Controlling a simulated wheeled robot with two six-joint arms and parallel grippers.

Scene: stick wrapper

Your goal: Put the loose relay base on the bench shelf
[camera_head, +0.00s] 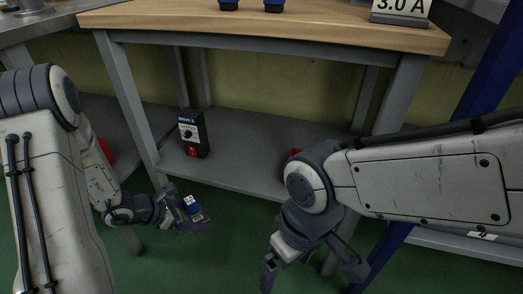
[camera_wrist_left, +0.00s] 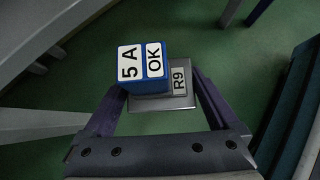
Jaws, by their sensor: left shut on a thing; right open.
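My left gripper (camera_head: 190,214) is shut on a grey relay base (camera_wrist_left: 178,101) labelled R9. A blue block (camera_wrist_left: 150,66) with white labels reading "5 A" and "OK" sits on the base. The base and block also show small in the head view (camera_head: 195,209), held in front of and below the shelf's front edge, over the green floor. The bench shelf (camera_head: 245,172) is the grey lower board under the wooden bench top. My right gripper (camera_head: 313,268) is open and empty, pointing down in front of the shelf's right part.
A black box (camera_head: 193,133) marked "DRIVE 2" with a red part stands on the shelf's left. A red thing (camera_head: 294,153) is partly hidden behind my right arm. The shelf's middle is clear. Grey bench legs (camera_head: 124,105) and the wooden top (camera_head: 270,28) frame the opening.

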